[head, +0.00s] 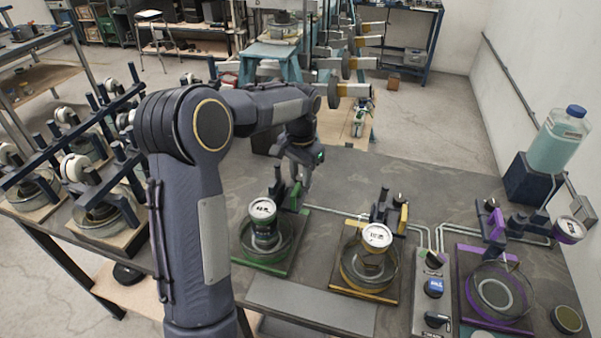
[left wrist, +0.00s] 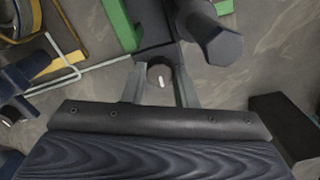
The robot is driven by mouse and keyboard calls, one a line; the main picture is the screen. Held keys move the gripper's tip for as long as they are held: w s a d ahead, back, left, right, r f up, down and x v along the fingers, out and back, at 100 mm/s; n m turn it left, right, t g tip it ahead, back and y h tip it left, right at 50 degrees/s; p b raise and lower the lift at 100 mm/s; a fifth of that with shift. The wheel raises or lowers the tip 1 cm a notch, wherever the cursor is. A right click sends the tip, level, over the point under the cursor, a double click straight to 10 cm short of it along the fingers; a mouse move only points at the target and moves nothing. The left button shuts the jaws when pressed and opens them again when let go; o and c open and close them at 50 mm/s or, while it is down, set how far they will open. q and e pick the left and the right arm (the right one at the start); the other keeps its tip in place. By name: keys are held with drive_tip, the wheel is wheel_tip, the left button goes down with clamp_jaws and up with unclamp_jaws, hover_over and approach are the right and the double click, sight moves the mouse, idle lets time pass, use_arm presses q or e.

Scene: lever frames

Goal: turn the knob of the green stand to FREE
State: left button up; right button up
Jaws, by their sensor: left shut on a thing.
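The green stand (head: 254,264) is at the middle of the table, with a glass dish and a dark canister with a white dial top (head: 263,211) on it. My left gripper (head: 304,180) reaches down behind it, at its rear post. In the left wrist view, the two fingers (left wrist: 160,88) are shut on the sides of a small dark round knob (left wrist: 159,73) with a short white mark. The mark runs almost straight up and down in that picture. Green strips of the stand (left wrist: 118,22) show beyond the knob. No FREE lettering is readable. My right gripper is not in view.
A yellow stand (head: 361,290) is just right of the green one, and a purple stand (head: 466,300) is farther right. A control strip with knobs (head: 433,288) lies between these two. A thick dark post (left wrist: 218,42) rises close to the left gripper. Bare tabletop lies behind the stands.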

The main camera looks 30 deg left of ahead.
sight(301, 177)
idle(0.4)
use_arm(q)
drive_tip(key=o, duration=0.7)
drive_tip(key=shift+r, duration=0.15)
wheel_tip(301, 177, up, 7)
drive_tip(key=shift+r, duration=0.3)
